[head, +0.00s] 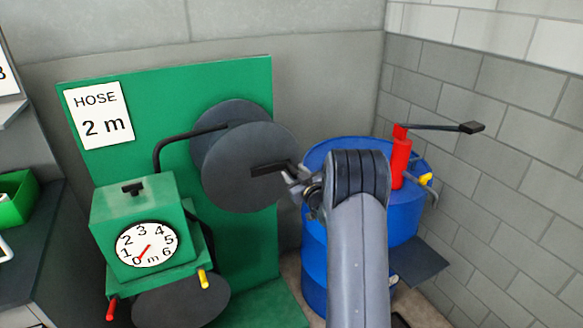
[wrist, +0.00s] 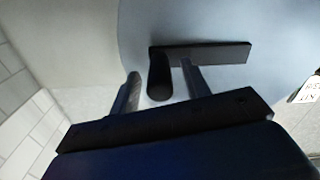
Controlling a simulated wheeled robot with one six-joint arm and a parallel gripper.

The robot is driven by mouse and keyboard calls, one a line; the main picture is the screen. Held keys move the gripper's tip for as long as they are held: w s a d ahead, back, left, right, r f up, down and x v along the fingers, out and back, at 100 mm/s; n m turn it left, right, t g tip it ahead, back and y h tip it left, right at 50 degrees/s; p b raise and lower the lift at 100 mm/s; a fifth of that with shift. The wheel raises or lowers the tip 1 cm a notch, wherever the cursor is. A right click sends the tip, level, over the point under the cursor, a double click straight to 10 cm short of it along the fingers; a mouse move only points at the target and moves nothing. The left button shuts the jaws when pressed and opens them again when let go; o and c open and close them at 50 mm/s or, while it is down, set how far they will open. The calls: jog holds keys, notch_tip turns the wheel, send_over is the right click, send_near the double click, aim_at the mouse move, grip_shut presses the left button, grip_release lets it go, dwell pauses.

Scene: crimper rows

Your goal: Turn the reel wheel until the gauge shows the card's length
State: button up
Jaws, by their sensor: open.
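The card (head: 98,114) on the green board reads "HOSE 2 m". The round white gauge (head: 147,244) is marked 0 to 6 m; its red needle points at 0. The dark grey reel wheel (head: 240,160) stands before the board, with a black crank and handle (head: 268,169) at its front. My gripper (head: 290,176) is at the handle, seen small in the head view. In the wrist view my gripper (wrist: 161,86) is open, with the black handle peg (wrist: 160,78) between its two fingers. Whether the fingers touch it I cannot tell.
A blue barrel (head: 317,240) with a red hand pump (head: 400,160) stands right of the reel, behind my arm. The gauge box (head: 112,232) is at lower left, with a dark disc (head: 180,305) below. A brick wall (head: 490,130) closes the right side.

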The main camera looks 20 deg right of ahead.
jog(key=shift+w, duration=1.3)
grip_shut()
